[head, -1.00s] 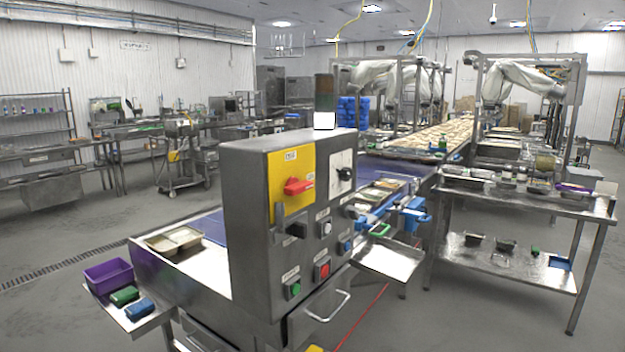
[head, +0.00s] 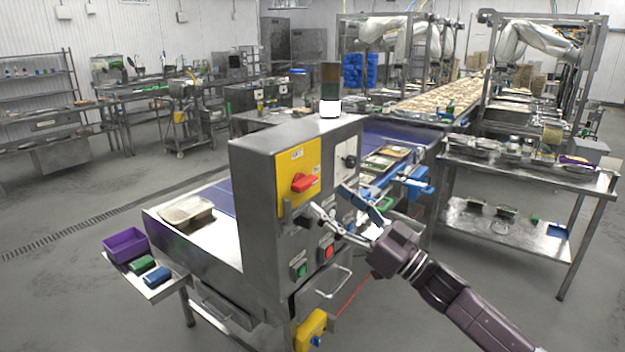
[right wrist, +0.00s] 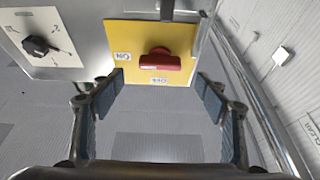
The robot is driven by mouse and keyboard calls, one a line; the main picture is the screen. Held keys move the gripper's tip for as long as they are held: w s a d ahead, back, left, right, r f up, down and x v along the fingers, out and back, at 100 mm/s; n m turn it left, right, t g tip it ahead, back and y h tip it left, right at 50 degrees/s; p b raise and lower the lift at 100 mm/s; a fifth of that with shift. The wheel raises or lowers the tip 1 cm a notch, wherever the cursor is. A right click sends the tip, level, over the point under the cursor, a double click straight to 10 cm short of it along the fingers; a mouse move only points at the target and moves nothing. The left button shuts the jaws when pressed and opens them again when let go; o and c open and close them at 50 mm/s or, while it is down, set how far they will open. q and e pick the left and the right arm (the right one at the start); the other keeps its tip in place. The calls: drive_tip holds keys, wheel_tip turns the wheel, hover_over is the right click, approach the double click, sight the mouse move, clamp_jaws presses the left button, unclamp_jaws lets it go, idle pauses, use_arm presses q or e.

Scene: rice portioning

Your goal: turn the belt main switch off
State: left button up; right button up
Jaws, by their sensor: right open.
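The belt main switch is a red rotary handle (head: 303,183) on a yellow plate (head: 298,160) at the upper left of the control box's front. In the right wrist view the red handle (right wrist: 160,61) sits on the yellow plate (right wrist: 128,36), ahead of the fingers and roughly midway between them. The handle looks level there, with labels beside it. My right gripper (head: 332,207) is open and empty in front of the box, to the right of and below the handle in the head view. Its two fingers also show in the right wrist view (right wrist: 158,92). My left gripper is not in view.
The steel control box (head: 262,215) also carries a black selector (head: 349,161), a green button (head: 301,270) and a red button (head: 328,251). A blue conveyor belt (head: 218,197) runs behind it. A side shelf holds a purple bin (head: 126,246). A steel table (head: 520,170) stands right.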

sight(310, 185)
drive_tip(key=p+x, duration=0.2)
drive_tip(key=x, duration=0.4)
drive_tip(key=shift+c, duration=0.4)
drive_tip(key=c, duration=1.1)
